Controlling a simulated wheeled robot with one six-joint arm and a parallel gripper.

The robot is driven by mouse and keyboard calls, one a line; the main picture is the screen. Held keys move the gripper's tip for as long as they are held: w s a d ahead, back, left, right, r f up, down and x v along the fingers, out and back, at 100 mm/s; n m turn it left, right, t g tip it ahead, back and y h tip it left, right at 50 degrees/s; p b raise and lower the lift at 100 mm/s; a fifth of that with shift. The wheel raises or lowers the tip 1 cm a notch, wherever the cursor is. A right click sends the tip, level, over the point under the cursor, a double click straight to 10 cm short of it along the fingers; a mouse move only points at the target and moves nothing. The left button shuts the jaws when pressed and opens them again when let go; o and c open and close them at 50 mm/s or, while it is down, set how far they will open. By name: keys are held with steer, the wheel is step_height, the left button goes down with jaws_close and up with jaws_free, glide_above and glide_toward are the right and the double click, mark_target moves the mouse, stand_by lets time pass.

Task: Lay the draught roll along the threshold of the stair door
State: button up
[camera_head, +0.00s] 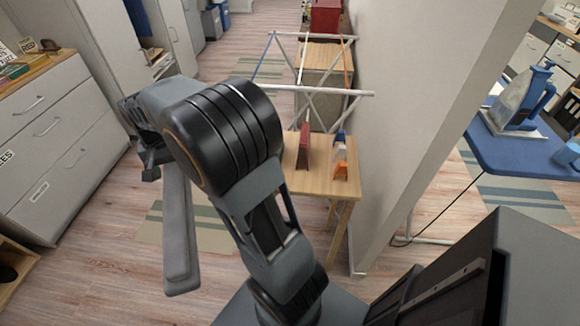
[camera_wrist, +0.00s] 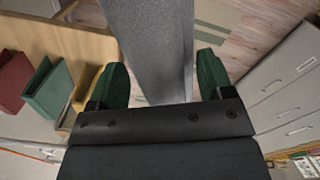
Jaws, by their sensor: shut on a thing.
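The draught roll (camera_head: 178,240) is a long grey padded bar. In the head view it hangs in the air left of my arm, with its near end tilted down towards the floor. My gripper (camera_head: 150,165) is shut on it, mostly hidden behind my arm in that view. In the wrist view my gripper (camera_wrist: 162,80) has green fingers on both sides of the grey roll (camera_wrist: 158,35), which runs away between them. I cannot make out the stair door or its threshold in either view.
A wooden table (camera_head: 319,180) with upright items stands right of my arm, before a white drying rack (camera_head: 320,93). A grey drawer cabinet (camera_head: 62,140) stands left. A wall end and blue ironing board (camera_head: 530,150) are right. The striped rug (camera_head: 190,225) and floor between are clear.

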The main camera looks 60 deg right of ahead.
steer(key=shift+s+d+r+m, duration=0.3)
steer(key=shift+s+r, duration=0.05)
steer(key=shift+s, duration=0.15)
steer(key=shift+s+d+f, duration=0.1)
steer(key=shift+d, duration=0.25)
steer(key=shift+s+d+f+b, duration=0.2)
steer(key=shift+d+f, duration=1.4)
steer(key=shift+d, duration=0.6)
steer(key=shift+s+d+f+b, duration=0.25)
steer(key=shift+d+f, duration=1.35)
steer(key=shift+d, duration=0.55)
steer(key=shift+s+d+f+b, duration=0.2)
steer(key=shift+d+f, duration=1.4)
steer(key=shift+d, duration=0.6)
steer(key=shift+f, duration=1.55)
steer(key=shift+f, duration=0.2)
steer(key=o, duration=1.4)
